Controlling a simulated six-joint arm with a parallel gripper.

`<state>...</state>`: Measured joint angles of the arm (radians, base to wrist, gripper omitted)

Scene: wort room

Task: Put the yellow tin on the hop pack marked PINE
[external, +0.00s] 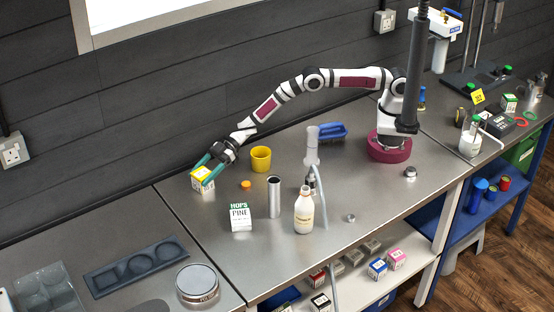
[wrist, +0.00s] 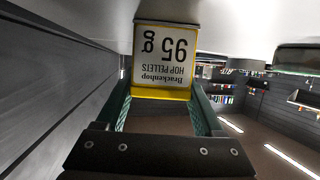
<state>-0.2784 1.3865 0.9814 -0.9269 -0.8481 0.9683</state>
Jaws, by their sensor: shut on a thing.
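The yellow tin (external: 203,174) has yellow edges and a white label. It is at the left part of the steel bench, between the teal fingers of my gripper (external: 208,168). In the wrist view, the tin (wrist: 164,58) shows its label, reading Brackenhop hop pellets 95 g upside down, with the fingers (wrist: 165,105) closed on both sides. I cannot tell whether its bottom touches the bench. The hop pack marked PINE (external: 241,218) is a white box with a green HOPS top, standing on the bench to the right and nearer the camera. Nothing rests on it.
A yellow mug (external: 261,158) and an orange cap (external: 246,184) are near my gripper. A steel cylinder (external: 274,197) and a cream bottle (external: 304,212) stand right of the PINE pack. A dark tray (external: 136,266) and a round tin (external: 197,284) lie front left.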

